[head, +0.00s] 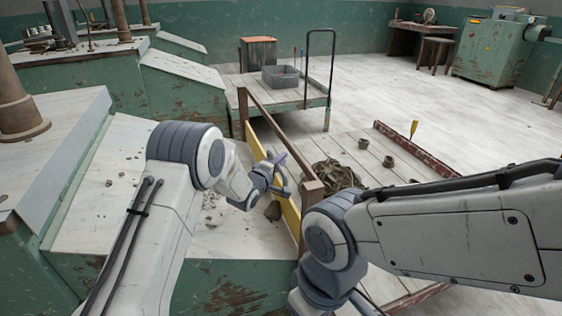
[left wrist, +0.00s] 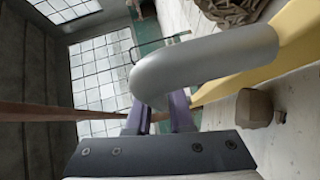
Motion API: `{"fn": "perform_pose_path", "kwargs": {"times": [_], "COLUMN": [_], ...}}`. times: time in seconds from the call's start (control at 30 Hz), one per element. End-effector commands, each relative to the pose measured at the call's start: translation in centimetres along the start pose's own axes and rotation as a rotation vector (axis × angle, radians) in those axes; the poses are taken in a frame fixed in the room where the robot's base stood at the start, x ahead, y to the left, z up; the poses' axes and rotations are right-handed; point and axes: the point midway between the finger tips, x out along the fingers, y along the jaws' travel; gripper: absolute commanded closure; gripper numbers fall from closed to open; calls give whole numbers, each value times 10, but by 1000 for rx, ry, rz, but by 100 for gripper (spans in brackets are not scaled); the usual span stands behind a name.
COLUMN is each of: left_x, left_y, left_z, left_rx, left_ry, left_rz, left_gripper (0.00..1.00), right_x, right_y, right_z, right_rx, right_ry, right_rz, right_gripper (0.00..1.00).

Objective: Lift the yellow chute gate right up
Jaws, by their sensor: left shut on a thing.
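The yellow chute gate (head: 290,213) is a long flat panel standing between brown frame posts at the end of the white sloping chute (head: 135,215). It also shows in the left wrist view (left wrist: 290,45). My left gripper (head: 268,172) is at the gate's near face, shut on its grey curved handle (left wrist: 205,65). The purple fingers (left wrist: 160,118) reach behind the handle, so their contact is partly hidden. A brown clay lump (head: 272,211) lies on the chute close to the gate; the left wrist view shows it too (left wrist: 254,108). My right gripper is out of view.
Beyond the gate, a clay heap (head: 335,174) and small clay pieces (head: 388,161) lie on a pale boarded floor. A brown rail (head: 275,118) runs above the gate. A cart (head: 290,100) carrying a grey bin (head: 281,77) stands behind. My right arm covers the lower right.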

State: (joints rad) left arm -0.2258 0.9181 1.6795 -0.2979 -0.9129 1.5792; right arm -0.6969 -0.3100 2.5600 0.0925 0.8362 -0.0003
Motion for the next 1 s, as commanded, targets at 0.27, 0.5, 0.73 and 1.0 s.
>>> {"fn": "perform_pose_path", "kwargs": {"times": [0.27,0.5,0.73,1.0], "left_x": [-1,-5,-6,-6], "left_y": [0,32,43,42], "left_z": [0,-5,-7,-7], "left_rx": [-1,-1,-1,0], "left_ry": [0,1,1,1], "left_rz": [-3,0,2,3], "left_gripper": [100,100,100,50], "right_x": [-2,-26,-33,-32], "right_y": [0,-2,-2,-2], "right_z": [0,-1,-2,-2], "right_rx": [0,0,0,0], "right_ry": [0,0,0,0], "right_rz": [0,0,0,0], "right_gripper": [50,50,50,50]}}
